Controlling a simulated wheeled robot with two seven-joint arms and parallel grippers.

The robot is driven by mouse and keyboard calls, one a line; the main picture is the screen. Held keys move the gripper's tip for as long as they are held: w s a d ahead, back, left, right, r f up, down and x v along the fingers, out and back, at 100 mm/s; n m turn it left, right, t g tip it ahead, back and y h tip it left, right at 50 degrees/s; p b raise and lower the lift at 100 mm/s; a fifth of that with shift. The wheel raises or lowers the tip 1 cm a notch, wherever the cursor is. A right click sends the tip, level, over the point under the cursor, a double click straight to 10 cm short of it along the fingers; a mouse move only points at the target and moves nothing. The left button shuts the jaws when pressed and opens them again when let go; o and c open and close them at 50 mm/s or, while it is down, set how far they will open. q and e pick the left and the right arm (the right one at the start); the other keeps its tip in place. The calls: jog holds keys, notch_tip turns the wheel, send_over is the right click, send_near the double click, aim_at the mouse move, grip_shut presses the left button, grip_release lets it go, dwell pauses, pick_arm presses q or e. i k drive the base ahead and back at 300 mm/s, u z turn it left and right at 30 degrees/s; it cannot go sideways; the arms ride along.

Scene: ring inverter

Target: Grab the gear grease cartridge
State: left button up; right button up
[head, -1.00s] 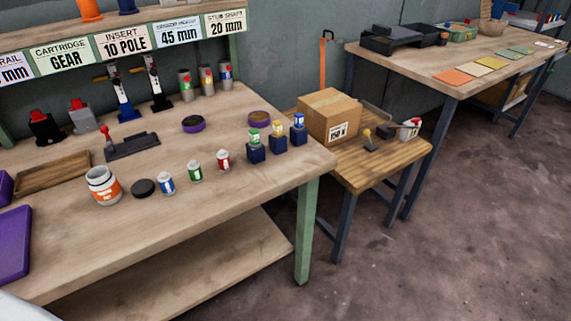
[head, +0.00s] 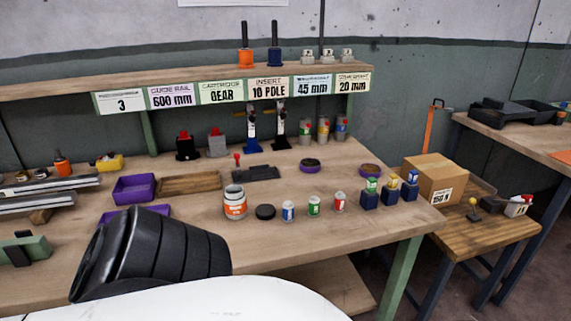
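Three small canisters, with blue (head: 288,210), green (head: 313,205) and red (head: 339,202) labels, stand upright in a row near the bench's front edge in the head view. Three grey canisters with coloured bands and red marks, a left (head: 305,130), a middle (head: 323,129) and a right one (head: 341,128), stand at the back right below the shelf. Their print is too small to read, so I cannot tell which is the gear grease cartridge. A shelf card (head: 222,92) reads CARTRIDGE GEAR. Neither gripper is in view.
A cardboard box (head: 434,179) sits on the lower side table. Purple bins (head: 134,188) are left.

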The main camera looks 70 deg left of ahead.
aim_at(314, 202)
jog(key=k, duration=0.55)
jog(key=u, duration=0.8)
